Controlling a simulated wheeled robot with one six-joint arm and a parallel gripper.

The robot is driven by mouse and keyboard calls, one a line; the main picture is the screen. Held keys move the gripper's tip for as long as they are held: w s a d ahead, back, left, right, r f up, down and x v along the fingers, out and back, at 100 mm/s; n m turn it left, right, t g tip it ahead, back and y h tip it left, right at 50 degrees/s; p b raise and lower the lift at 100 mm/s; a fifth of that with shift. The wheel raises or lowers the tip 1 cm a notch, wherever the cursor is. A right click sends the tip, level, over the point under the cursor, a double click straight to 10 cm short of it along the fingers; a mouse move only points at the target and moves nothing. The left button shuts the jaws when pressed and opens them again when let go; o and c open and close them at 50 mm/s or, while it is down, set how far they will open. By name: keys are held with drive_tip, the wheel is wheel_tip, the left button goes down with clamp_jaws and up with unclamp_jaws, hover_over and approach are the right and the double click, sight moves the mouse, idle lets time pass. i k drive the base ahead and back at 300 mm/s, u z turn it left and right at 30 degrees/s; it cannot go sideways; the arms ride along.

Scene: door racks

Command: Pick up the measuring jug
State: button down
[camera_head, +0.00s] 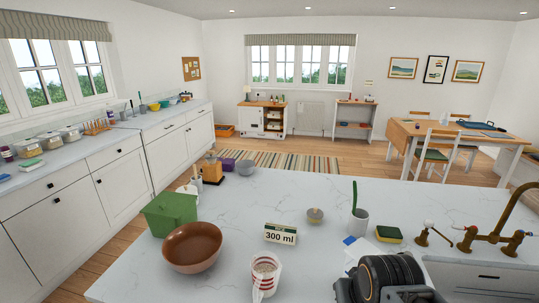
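The measuring jug (265,274) stands upright near the front edge of the white marble counter, a clear-looking vessel with red markings and something pale inside. Behind it stands a small card (280,234) reading "300 ml". A dark, rounded part of my arm shows at the bottom, to the right of the jug and apart from it in the picture. My gripper's fingers are not in view.
A brown bowl (192,247) and green box (170,212) stand left of the jug. To the right are a white pot with a green-handled brush (357,222), a sponge (389,234), brass taps (490,236) and a sink. The counter's middle is mostly clear.

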sight(266, 268)
drive_tip(key=k, duration=0.5)
drive_tip(key=u, duration=2.55)
drive_tip(key=i, duration=1.6)
drive_tip(key=z, duration=2.2)
